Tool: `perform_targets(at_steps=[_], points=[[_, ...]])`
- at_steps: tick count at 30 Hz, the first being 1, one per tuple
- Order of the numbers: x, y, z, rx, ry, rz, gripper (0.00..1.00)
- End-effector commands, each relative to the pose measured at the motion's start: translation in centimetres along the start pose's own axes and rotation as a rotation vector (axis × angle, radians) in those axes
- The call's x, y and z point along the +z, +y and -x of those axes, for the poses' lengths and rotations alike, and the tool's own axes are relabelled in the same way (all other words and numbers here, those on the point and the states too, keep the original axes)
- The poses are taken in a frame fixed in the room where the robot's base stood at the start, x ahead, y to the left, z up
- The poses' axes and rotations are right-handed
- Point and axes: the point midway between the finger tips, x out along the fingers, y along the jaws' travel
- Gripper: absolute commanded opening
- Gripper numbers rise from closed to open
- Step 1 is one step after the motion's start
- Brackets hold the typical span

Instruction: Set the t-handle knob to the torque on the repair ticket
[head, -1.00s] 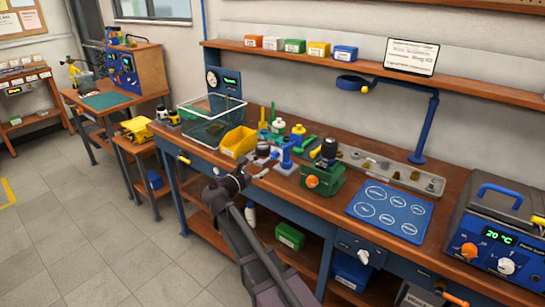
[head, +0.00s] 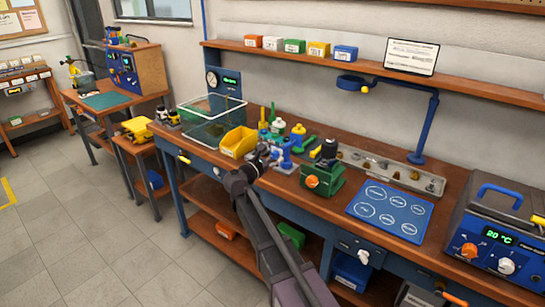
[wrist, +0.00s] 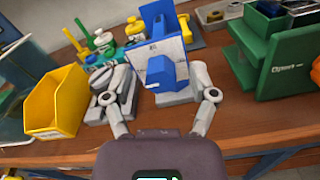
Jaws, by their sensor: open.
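A blue t-handle knob (wrist: 165,73) stands out from the light front plate of a blue fixture (wrist: 158,22) in the wrist view. The fixture's base is grey. In the head view the blue fixture (head: 287,157) is small, just right of my gripper (head: 267,156). In the wrist view my gripper (wrist: 160,82) is open, with one finger to each side of the knob and gaps between. I cannot tell how far the knob lies beyond the fingertips. A white card with print (head: 411,56), possibly the repair ticket, stands on the shelf; its text is unreadable.
A yellow bin (wrist: 52,100) stands left of the fixture and a green device (wrist: 270,60) right of it. Behind are green and yellow parts (wrist: 103,45). A blue mat (head: 390,210) and a power unit (head: 505,230) lie farther right on the bench (head: 330,215).

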Motion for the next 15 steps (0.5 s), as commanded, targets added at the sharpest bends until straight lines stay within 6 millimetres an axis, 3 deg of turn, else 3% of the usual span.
perform_targets(at_steps=[2,9,15], points=[[0.00,0.00,0.02,0.000,0.000,0.000,0.68],[0.00,0.00,0.03,0.000,0.000,0.000,0.00],[0.00,0.01,0.02,0.000,0.000,-0.002,0.00]])
